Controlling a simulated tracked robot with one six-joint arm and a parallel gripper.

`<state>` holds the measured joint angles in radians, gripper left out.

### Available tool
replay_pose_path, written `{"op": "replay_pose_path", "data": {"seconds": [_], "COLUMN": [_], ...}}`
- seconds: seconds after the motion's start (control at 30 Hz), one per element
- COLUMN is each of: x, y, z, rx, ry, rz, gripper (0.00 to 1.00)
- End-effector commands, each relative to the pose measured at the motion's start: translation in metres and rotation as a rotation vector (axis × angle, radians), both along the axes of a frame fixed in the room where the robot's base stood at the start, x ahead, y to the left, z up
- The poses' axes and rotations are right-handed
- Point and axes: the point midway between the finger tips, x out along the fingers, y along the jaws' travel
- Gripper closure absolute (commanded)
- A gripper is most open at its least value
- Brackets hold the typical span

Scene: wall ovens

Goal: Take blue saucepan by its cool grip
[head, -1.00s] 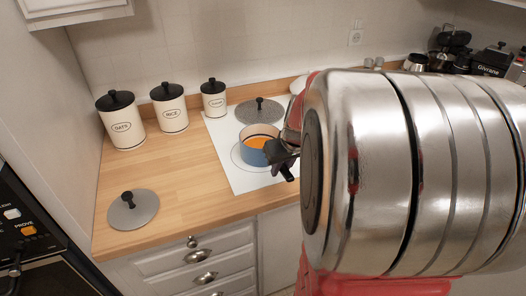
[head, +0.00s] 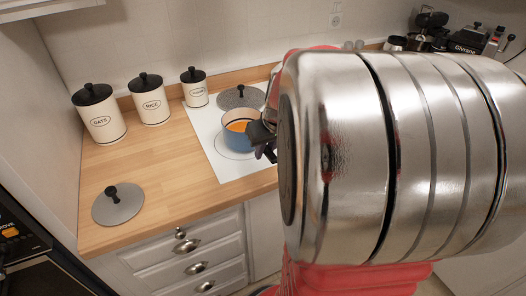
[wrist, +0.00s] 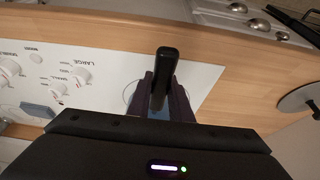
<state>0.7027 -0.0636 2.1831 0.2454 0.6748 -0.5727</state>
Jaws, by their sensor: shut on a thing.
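The blue saucepan (head: 233,140) stands on the white hob in the head view, with orange food inside. My gripper (head: 262,136) is at its right side, partly hidden by my own large arm link. In the wrist view my gripper's fingers (wrist: 166,100) are shut on the saucepan's black handle (wrist: 167,72), whose end sticks out past them. A small blue patch of the pan shows between the fingers. Most of the pan is hidden in the wrist view. I cannot tell whether its base is clear of the hob.
A grey lid (head: 241,96) lies behind the pan. Another lid (head: 118,205) lies on the wooden counter (head: 165,165) at left. OATS (head: 98,115), RICE (head: 149,100) and a third canister (head: 194,88) stand along the wall. Hob knobs (wrist: 82,75) show in the wrist view. The counter's middle is clear.

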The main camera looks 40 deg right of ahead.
Motion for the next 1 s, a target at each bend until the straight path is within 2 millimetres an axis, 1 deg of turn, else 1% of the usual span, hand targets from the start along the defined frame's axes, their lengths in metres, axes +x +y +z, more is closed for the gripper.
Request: {"op": "replay_pose_path", "data": {"seconds": [0.03, 0.6, 0.8, 1.0], "x": [0.001, 0.001, 0.001, 0.001], "y": [-0.001, -0.001, -0.001, -0.001], "z": [0.006, 0.055, 0.070, 0.080], "rx": [-0.005, -0.004, -0.004, -0.004], "ry": [-0.006, -0.006, -0.006, -0.006], "rz": [-0.001, -0.002, -0.002, -0.002], "gripper": [1.00, 1.00, 1.00, 1.00]}}
